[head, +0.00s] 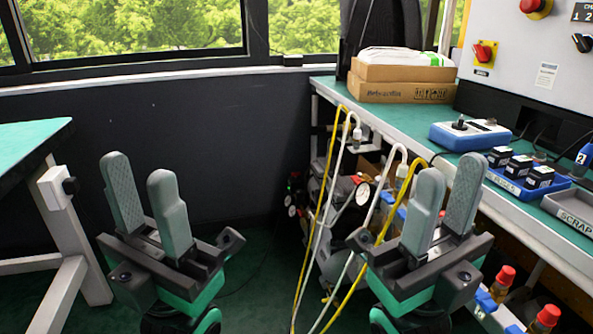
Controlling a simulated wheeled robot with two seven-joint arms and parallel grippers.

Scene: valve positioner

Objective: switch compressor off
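The compressor (342,192) seems to be the dark machine with gauges and hoses on the floor under the bench. It is partly hidden by hoses and my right gripper, and I cannot make out its switch. My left gripper (146,174) is open and empty over the floor, left of the compressor. My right gripper (446,172) is open and empty in front of the bench, right of the compressor. Neither gripper touches anything.
The green-topped bench (400,118) carries cardboard boxes (403,91), a blue control box (470,134), a blue tray (512,187) and a scrap bin (570,214). Yellow and white hoses (325,210) hang before it. A panel (545,55) with knobs stands behind. Another table (30,145) is left.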

